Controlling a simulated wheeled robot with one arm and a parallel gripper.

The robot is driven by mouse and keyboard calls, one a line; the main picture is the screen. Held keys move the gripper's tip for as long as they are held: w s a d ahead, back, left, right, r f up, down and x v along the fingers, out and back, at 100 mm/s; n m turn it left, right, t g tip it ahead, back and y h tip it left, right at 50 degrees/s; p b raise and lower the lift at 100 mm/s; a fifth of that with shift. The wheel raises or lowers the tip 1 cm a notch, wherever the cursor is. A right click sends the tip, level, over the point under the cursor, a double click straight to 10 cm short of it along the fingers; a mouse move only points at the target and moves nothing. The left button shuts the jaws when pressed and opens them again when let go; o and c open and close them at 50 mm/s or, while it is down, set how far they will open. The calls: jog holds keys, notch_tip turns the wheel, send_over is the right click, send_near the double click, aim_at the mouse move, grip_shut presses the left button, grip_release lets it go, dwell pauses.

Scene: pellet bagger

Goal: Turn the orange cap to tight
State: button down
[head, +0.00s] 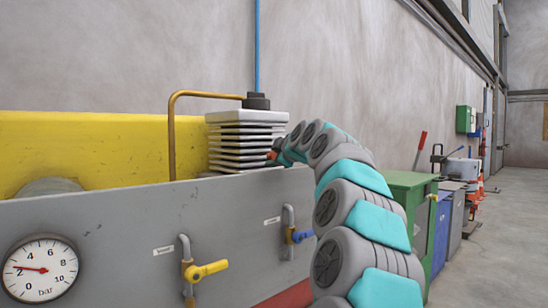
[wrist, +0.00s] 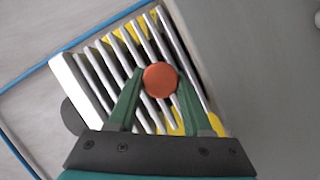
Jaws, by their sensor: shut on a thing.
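The orange cap (wrist: 160,80) shows as a round disc in the wrist view, between the two green fingers of my gripper (wrist: 160,86). The fingers touch it on both sides and are shut on it. Behind it is a white finned block (wrist: 88,80). In the head view the finned block (head: 247,138) stands behind the grey panel, and a small orange bit of the cap (head: 272,155) shows at its right side, by the end of my arm. My fingers are mostly hidden there. I cannot tell from these frames how tight the cap is.
The grey panel (head: 130,235) stands in front, with a pressure gauge (head: 40,269), a yellow-handled valve (head: 205,270) and a blue-handled valve (head: 300,236). A copper pipe (head: 171,130) and a blue line (head: 257,45) meet the block's top.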

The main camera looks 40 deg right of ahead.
jog(key=shift+m+p, duration=0.3)
jog(key=shift+p, duration=0.1)
jog(key=shift+d+r+m+g+y+p, duration=0.1)
jog(key=shift+r+m+g+y+p, duration=0.15)
jog(key=shift+m+y+p, duration=0.7)
jog(key=m+y+p, duration=0.1)
jog(key=m+p, duration=0.1)
jog(key=p, duration=0.1)
jog(key=shift+g, duration=0.25)
jog(key=m+y+p, duration=0.1)
jog(key=m+p, duration=0.1)
jog(key=m+y+p, duration=0.1)
jog(key=m+p, duration=0.1)
jog(key=p, duration=0.1)
jog(key=shift+d+g, duration=0.2)
jog(key=shift+g, duration=0.1)
jog(key=shift+d+f+m+y+p, duration=0.2)
jog(key=shift+m+y+p, duration=0.25)
jog(key=shift+m+y, duration=0.4)
jog(key=shift+f+m+y, duration=0.15)
jog(key=shift+m+y, duration=0.45)
jog(key=shift+m, duration=0.3)
jog(key=m+y, duration=0.2)
jog(key=m, duration=0.2)
jog(key=shift+t+y, duration=0.3)
jog(key=shift+t, duration=0.1)
jog(key=shift+m, duration=0.3)
